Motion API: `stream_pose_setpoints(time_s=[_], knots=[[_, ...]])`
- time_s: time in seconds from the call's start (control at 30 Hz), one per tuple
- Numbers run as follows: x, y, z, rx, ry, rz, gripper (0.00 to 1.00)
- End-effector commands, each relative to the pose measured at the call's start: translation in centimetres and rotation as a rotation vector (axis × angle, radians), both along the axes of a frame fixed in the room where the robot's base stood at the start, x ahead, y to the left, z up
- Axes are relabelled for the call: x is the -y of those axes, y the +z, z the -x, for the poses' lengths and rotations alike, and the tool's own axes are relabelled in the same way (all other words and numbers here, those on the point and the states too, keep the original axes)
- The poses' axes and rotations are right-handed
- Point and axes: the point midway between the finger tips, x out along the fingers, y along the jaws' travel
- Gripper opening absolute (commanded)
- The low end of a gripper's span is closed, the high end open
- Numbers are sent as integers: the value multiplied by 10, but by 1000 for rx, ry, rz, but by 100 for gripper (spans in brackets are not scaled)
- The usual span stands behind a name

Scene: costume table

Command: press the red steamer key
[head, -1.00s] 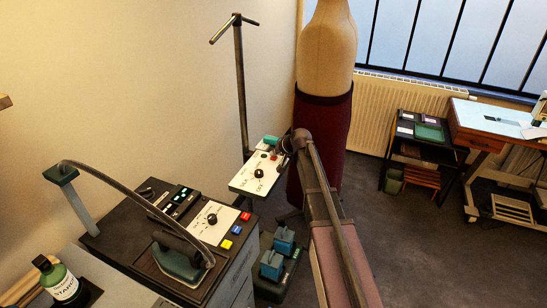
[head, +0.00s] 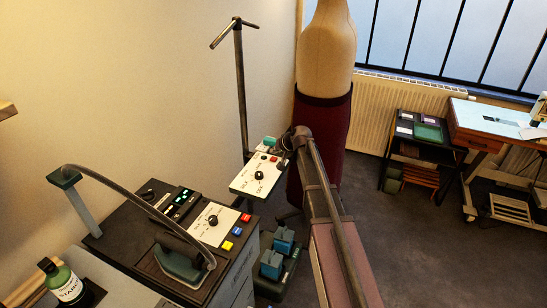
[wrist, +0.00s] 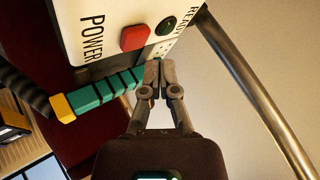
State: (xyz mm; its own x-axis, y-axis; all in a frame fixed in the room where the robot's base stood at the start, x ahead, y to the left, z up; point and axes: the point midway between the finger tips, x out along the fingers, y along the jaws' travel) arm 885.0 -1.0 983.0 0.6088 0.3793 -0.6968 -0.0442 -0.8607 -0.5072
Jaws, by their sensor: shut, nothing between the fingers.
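The red steamer key (wrist: 135,37) sits on the white steamer panel (wrist: 106,62), between the word POWER and a round dark green READY light (wrist: 166,26), in the wrist view. My gripper (wrist: 155,72) is shut and empty. Its tips are below and slightly right of the key in that view, near the panel's edge; I cannot tell whether they touch it. A teal ribbed handle (wrist: 103,92) lies just left of the fingers. In the head view, the steamer panel (head: 243,184) with its black knob stands before the mannequin, with my arm's end at its upper right.
A maroon-skirted mannequin (head: 320,110) stands close behind the steamer. A steel pole (head: 241,90) rises beside the panel. An ironing station (head: 205,222) with coloured keys and an iron (head: 180,262) is at lower left. Open floor (head: 415,240) lies to the right.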

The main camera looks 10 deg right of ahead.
Motion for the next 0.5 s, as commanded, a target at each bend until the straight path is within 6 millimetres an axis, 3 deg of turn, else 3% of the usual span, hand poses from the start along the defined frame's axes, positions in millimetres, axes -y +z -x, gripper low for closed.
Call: stream_pose_setpoints(time_s=[0.5], knots=[[0, 41, 0, 0, 0, 0, 0]])
